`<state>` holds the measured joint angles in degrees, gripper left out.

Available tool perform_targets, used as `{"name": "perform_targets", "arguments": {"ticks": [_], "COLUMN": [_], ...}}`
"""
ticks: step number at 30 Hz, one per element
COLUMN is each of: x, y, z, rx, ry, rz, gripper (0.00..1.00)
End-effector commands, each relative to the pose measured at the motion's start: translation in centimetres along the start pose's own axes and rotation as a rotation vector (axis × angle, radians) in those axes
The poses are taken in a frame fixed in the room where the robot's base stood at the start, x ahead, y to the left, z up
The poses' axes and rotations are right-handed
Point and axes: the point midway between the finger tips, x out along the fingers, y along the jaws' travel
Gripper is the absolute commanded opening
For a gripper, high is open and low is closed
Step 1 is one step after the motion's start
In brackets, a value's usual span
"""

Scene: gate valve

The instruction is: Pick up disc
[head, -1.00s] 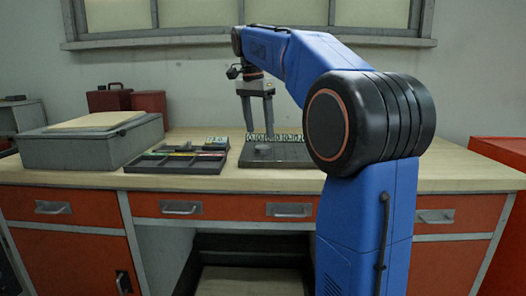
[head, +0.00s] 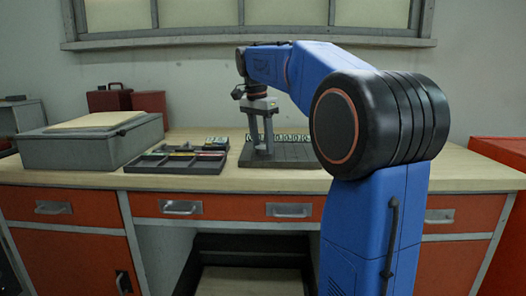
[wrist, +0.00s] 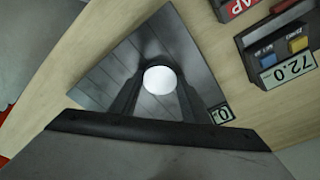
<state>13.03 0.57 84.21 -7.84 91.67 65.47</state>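The disc (wrist: 159,80) is a small round piece, bright white in the wrist view. It lies flat on or just above a dark grey slatted plate (wrist: 96,80) on the workbench. My gripper (wrist: 159,84) points down, with one dark finger on each side of the disc and the fingertips close to its rim. I cannot tell whether the fingers touch it. In the head view my gripper (head: 263,150) is low over the plate (head: 300,156), and the disc is mostly hidden by the fingertips.
A dark divided tray (head: 180,165) with coloured pieces lies left of the plate. A row of number tags (head: 294,137) stands along the plate's back. A grey box (head: 85,148) stands at the bench's left. The wooden bench top (head: 440,178) is clear at right.

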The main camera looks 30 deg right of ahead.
Motion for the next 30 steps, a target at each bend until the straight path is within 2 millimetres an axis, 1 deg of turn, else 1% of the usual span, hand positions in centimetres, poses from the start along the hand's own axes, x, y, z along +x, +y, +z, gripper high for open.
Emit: {"name": "perform_targets", "arguments": {"ticks": [1,2,8,11,14,24,27,30], "x": [0.0,0.0,-0.1,-0.5,-1.6,-7.5,-8.7,-9.4], "y": [0.0,0.0,0.0,0.0,-0.1,-0.1,-0.1,-0.1], "z": [0.0,0.0,0.0,-0.1,-0.3,-1.1,-1.3,-1.4], "rx": [0.000,0.000,0.000,0.000,0.000,0.000,0.000,0.000], "ry": [0.000,0.000,0.000,0.001,0.001,0.001,0.001,0.000], "rz": [0.000,0.000,-0.001,-0.001,-0.003,-0.003,-0.002,0.000], "gripper": [0.14,0.08,0.08,0.08,0.08,0.08,0.08,0.08]}}
